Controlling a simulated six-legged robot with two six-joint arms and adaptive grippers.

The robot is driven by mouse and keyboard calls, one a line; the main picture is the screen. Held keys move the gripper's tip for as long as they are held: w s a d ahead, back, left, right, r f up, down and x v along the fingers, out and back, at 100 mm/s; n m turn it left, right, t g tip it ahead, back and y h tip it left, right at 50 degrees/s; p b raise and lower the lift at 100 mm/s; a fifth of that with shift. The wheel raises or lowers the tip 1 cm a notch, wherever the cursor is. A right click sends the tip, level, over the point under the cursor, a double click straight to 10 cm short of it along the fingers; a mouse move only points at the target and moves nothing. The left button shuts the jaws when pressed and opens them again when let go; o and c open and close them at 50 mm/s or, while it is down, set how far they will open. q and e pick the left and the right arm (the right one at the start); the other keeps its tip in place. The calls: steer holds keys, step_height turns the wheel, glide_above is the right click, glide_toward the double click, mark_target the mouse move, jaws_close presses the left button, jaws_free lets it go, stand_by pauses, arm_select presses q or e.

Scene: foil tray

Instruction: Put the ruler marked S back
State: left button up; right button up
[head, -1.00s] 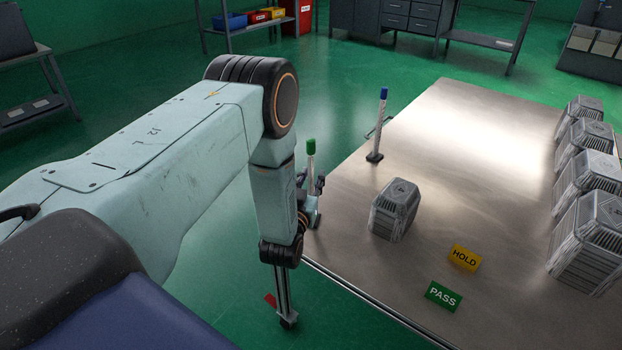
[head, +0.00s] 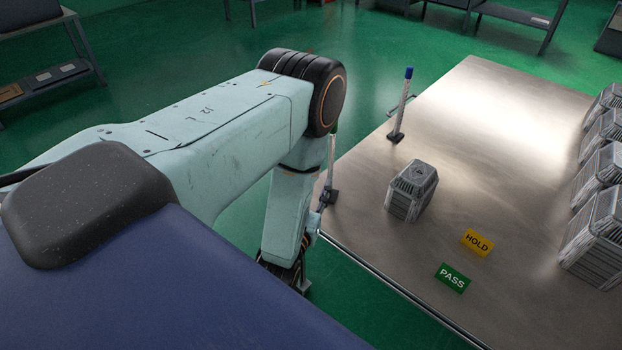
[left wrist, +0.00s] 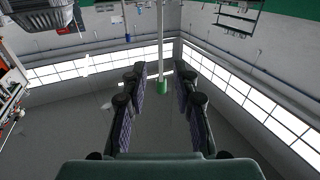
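A pale upright post with a green cap (left wrist: 162,87) shows in the left wrist view, between the two finger rows of my left gripper (left wrist: 160,80). The gripper is open, and the fingers stand apart from the post. No S mark is readable. My right gripper is not in view.
The metal table (head: 480,120) carries a grey ribbed block (head: 411,191), a yellow HOLD sign (head: 477,242) and a green PASS sign (head: 452,278). Several similar blocks (head: 598,225) line its right side. The middle of the table is clear.

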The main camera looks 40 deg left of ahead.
arm_select(q)
steer(key=s+d+f+m+g+h, duration=0.2)
steer(key=s+d+f+g+h, duration=0.3)
steer(key=s+f+g, duration=0.55)
steer(key=s+d+g, duration=0.2)
steer(key=s+g, duration=0.1)
steer(key=s, duration=0.6)
steer(key=s+d+f+m+g, duration=0.1)
steer(key=s+d+g, duration=0.1)
steer(key=s, duration=0.7)
steer(key=shift+s+d+g+h, duration=0.25)
steer(key=shift+d+g+h, duration=0.1)
steer(key=shift+g, duration=0.5)
